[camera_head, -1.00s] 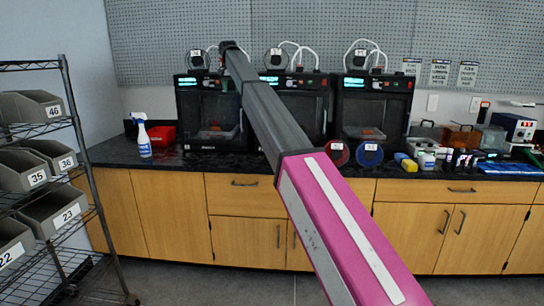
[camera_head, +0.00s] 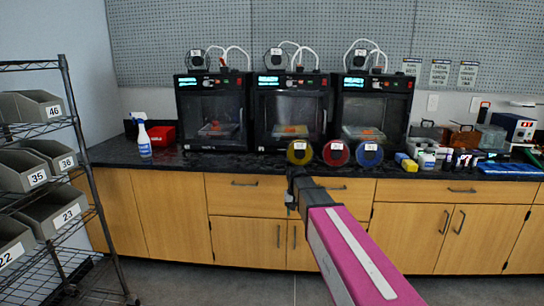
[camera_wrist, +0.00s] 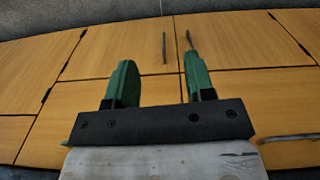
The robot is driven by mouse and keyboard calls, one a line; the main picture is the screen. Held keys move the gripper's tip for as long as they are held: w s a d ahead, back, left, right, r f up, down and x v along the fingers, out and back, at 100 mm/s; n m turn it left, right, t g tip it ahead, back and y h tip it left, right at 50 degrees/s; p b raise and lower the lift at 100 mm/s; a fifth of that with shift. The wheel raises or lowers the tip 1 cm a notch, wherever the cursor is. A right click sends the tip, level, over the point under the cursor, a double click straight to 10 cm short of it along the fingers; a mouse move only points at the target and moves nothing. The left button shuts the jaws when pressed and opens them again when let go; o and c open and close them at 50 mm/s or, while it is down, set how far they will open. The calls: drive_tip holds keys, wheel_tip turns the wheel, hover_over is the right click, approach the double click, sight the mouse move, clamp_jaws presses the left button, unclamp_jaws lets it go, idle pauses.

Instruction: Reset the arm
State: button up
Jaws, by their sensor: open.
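My arm, with its pink and dark grey links, reaches forward from the lower right in the head view and ends low in front of the wooden cabinets (camera_head: 240,235). My gripper shows in the wrist view (camera_wrist: 157,85). Its two green fingers are apart with nothing between them. Cabinet doors (camera_wrist: 225,95) and their handles show beyond the fingers. In the head view the fingers are too small or hidden to make out.
Three 3D printers (camera_head: 212,115) stand on the black counter (camera_head: 250,165). Yellow (camera_head: 299,152), red (camera_head: 336,153) and blue (camera_head: 370,154) spools sit at its front edge. A spray bottle (camera_head: 144,140) stands left. A wire rack (camera_head: 75,150) with grey bins is at far left.

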drive_tip(key=s+d+f, duration=0.3)
drive_tip(key=s, duration=0.4)
drive_tip(key=s+d+f, duration=0.3)
drive_tip(key=s+f, duration=0.1)
drive_tip(key=s, duration=0.3)
drive_tip(key=s+d+f, duration=0.3)
drive_tip(key=s+f, duration=0.1)
drive_tip(key=s, duration=0.4)
